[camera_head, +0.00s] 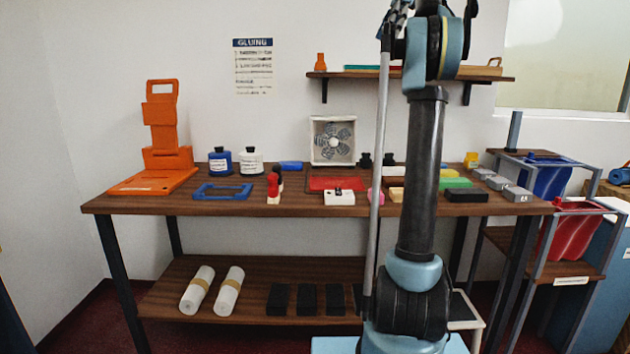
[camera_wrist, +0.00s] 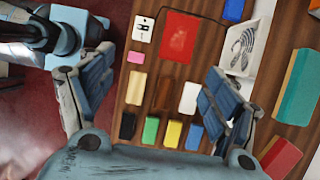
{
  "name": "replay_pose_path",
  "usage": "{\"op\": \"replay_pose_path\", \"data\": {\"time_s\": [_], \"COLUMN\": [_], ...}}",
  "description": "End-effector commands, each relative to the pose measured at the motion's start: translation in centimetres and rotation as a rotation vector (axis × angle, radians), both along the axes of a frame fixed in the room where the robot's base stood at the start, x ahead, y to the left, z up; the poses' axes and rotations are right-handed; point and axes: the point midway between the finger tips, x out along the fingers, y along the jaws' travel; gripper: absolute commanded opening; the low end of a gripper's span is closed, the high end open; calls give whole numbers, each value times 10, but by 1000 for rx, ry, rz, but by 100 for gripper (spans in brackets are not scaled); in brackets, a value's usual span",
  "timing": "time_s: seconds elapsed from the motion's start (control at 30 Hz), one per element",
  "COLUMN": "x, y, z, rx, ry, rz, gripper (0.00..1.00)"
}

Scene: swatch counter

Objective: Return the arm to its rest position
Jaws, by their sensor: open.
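My arm stands raised in front of the counter (camera_head: 225,206) in the head view, and its upper end runs out at the top edge. My gripper (camera_wrist: 150,88) shows in the wrist view with its two fingers wide apart and nothing between them. It is above the counter top, over rows of small coloured blocks. A red mat (camera_wrist: 179,38) lies beyond the fingertips, with a white block with a dark mark (camera_wrist: 143,29) beside it. The gripper itself is out of the head view, and my arm hides part of the counter there.
An orange stand (camera_head: 163,150), blue and white bottles (camera_head: 220,161), a blue frame (camera_head: 222,192) and a fan (camera_head: 333,141) are on the counter. A wall shelf (camera_head: 340,74) hangs behind my arm. Blue and red bins (camera_head: 575,230) stand at the right. White rolls (camera_head: 197,290) lie below.

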Motion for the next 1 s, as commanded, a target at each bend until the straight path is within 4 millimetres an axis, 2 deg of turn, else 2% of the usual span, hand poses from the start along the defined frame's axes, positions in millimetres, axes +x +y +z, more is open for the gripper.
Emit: {"op": "replay_pose_path", "data": {"time_s": [0.33, 0.57, 0.77, 1.0], "x": [-11, -24, -46, -86], "y": [9, 15, 22, 31], "z": [-17, -37, -73, -141], "rx": [-26, -55, -96, -159], "ry": [-41, -83, -140, -217], "rz": [91, 182, 315, 517], "gripper": [81, 81, 81, 81]}}
